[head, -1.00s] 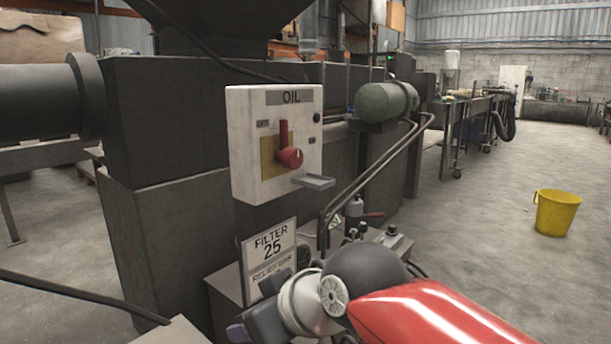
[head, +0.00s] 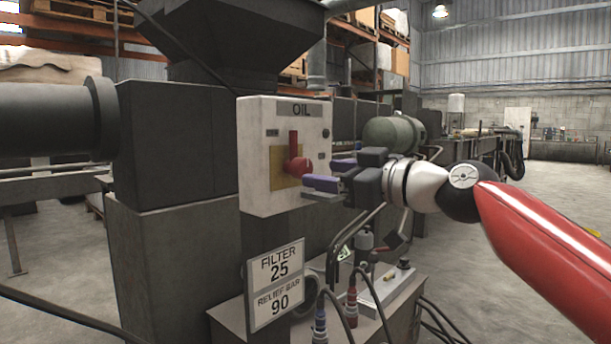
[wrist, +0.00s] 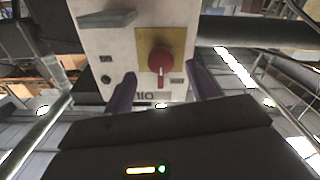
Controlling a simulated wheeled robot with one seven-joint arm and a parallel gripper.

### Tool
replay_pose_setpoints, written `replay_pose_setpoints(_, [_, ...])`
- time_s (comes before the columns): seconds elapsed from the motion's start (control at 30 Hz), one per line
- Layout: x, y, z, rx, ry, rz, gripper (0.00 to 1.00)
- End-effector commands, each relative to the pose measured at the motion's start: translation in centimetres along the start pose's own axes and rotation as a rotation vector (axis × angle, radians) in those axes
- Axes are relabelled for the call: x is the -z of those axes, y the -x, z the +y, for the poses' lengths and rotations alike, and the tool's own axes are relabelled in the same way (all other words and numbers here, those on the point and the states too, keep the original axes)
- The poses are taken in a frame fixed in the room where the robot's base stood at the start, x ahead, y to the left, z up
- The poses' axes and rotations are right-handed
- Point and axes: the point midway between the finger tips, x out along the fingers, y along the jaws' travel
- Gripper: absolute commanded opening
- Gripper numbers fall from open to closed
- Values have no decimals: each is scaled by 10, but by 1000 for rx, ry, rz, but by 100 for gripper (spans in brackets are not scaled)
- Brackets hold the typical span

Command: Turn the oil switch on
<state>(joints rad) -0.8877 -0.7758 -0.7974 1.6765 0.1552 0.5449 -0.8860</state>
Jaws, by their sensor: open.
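The white OIL switch box (head: 254,145) is fixed to the dark machine left of centre in the head view. Its red knob (head: 296,164) sits on a yellow plate, with the red handle standing upright. The knob also shows in the wrist view (wrist: 161,61), upside down there. My gripper (head: 330,174) is just right of the knob, pointing at the box's front. Its purple fingers are apart and empty. In the wrist view the fingers (wrist: 158,84) lie either side of and below the knob, with no visible grip on it. Whether a fingertip touches the box cannot be told.
A grey ledge (wrist: 106,19) juts from the box in the wrist view. Below the box stand a FILTER 25 sign (head: 276,284) and a grey unit with cables and valves (head: 385,290). A green cylinder (head: 394,135) is behind my gripper. Open floor lies to the right.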

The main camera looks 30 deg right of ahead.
Motion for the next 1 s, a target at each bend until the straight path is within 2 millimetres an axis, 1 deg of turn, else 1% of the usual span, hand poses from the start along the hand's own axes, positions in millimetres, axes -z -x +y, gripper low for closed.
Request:
replay_pose_setpoints(0.03, [1,-10,-1,3,1,-2,57])
replay_pose_setpoints(0.1, [1,-22,-2,4,0,-2,57])
replay_pose_setpoints(0.3, [0,-48,-1,3,-2,-1,57])
replay_pose_setpoints(0.47, [0,-57,-1,2,-1,0,57])
replay_pose_setpoints(0.7, [0,-57,-1,1,-1,0,57])
replay_pose_setpoints(1.0, [0,-57,-1,2,-2,0,18])
